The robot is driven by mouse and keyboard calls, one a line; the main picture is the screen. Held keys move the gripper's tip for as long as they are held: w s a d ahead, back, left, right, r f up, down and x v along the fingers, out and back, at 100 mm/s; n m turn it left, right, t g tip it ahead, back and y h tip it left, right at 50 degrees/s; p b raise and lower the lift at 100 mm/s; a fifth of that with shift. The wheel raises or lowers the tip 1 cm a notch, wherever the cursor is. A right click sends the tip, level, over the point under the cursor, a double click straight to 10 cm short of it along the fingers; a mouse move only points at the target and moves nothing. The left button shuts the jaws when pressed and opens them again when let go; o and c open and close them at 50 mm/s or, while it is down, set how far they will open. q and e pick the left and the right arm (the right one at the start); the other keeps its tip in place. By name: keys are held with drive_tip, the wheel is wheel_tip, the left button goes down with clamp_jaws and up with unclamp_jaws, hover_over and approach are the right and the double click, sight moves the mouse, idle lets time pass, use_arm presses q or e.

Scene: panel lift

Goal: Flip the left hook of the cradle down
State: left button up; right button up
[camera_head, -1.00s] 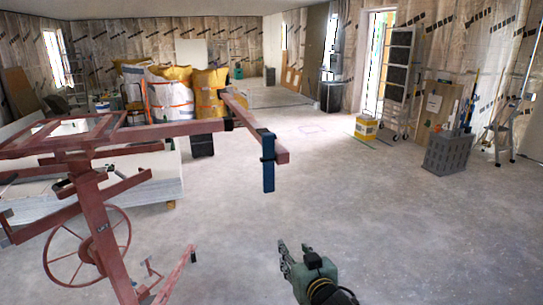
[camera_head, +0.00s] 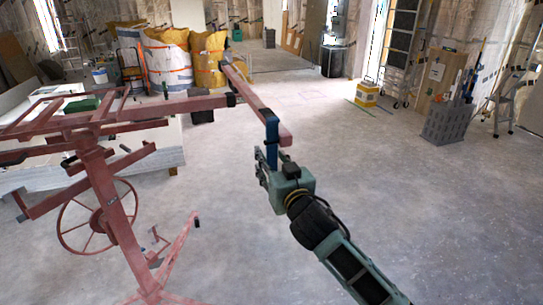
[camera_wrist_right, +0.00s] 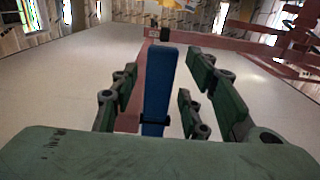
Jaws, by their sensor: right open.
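The cradle is a dull red metal frame (camera_head: 120,130) on a stand with a handwheel, at the left of the head view. A blue hook (camera_head: 271,132) sits at the near end of its long red arm and hangs below it. My right gripper (camera_head: 264,165) is at the lower part of this hook. In the right wrist view the hook (camera_wrist_right: 157,88) stands between the spread fingers of my right gripper (camera_wrist_right: 158,95), with gaps on both sides. The hook's lower end is partly hidden by the gripper. My left gripper is not seen.
White panels (camera_head: 30,180) are stacked behind the cradle, with yellow and white bags (camera_head: 167,62) beyond. The floor around the right arm is clear.

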drive_tip(key=shift+w, duration=0.3)
drive_tip(key=shift+c, duration=0.3)
clamp_jaws()
